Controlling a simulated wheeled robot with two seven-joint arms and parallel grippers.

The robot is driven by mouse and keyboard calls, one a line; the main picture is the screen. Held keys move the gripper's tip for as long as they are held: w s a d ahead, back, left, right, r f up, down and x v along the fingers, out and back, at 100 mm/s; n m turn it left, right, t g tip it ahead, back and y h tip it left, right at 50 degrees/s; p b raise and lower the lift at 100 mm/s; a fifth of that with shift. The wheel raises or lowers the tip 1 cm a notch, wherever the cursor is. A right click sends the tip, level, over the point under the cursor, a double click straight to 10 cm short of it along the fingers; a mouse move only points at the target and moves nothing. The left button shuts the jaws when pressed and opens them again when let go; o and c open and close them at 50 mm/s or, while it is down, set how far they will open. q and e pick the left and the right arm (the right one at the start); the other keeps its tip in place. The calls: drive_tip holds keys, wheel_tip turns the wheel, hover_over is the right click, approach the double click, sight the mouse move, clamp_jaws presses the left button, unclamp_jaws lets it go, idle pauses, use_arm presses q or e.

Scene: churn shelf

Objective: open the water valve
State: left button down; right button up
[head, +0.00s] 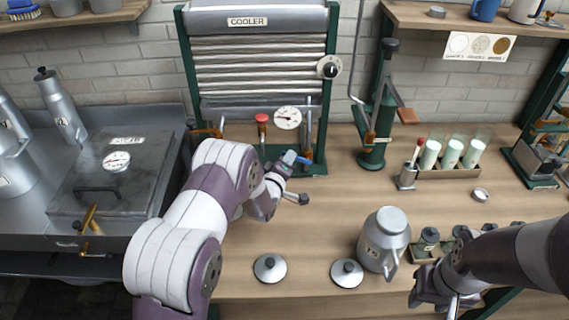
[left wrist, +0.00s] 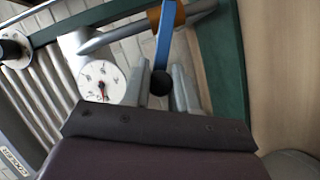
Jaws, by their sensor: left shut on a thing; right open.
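In the left wrist view the blue lever (left wrist: 164,40) runs down from an orange-brown collar (left wrist: 166,14) to a black ball end (left wrist: 160,82). My left gripper (left wrist: 163,92) is shut on the lever, its grey fingers either side of the ball end. In the head view the left gripper (head: 284,172) partly hides the lever. My right gripper (head: 432,298) is open and empty at the lower right, near the metal jug.
The cooler (head: 262,65) has a dial gauge (head: 288,118) and a red knob (head: 262,118) close to my left gripper. Two lids (head: 270,268) (head: 347,273) and a metal jug (head: 385,240) stand at the front. The middle of the bench is clear.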

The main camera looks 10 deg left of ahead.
use_arm(q)
drive_tip(key=shift+w+d+r+m+g+y+p, duration=0.3)
drive_tip(key=shift+d+r+m+g+y+p, duration=0.2)
drive_tip(key=shift+d+r+m+y+p, duration=0.7)
drive_tip(key=shift+w+d+r+m+g+y+p, duration=0.15)
drive_tip(key=shift+w+d+m+g+y+p, duration=0.3)
drive_tip(key=shift+d+m, duration=0.9)
drive_tip(key=shift+w+d+r+m+g+y+p, duration=0.2)
drive_tip(key=shift+d+r+m+g+y+p, duration=0.6)
drive_tip(key=shift+m, duration=1.05)
drive_tip(key=shift+a+f+t, duration=0.1)
drive_tip(key=shift+t, duration=0.15)
drive_tip(key=c, duration=0.9)
unclamp_jaws()
drive_tip(key=shift+c, duration=0.2)
drive_tip(key=b+v, duration=0.1)
drive_tip(key=v, duration=1.1)
drive_tip(key=shift+s+b, duration=0.3)
drive_tip(key=shift+b, duration=0.05)
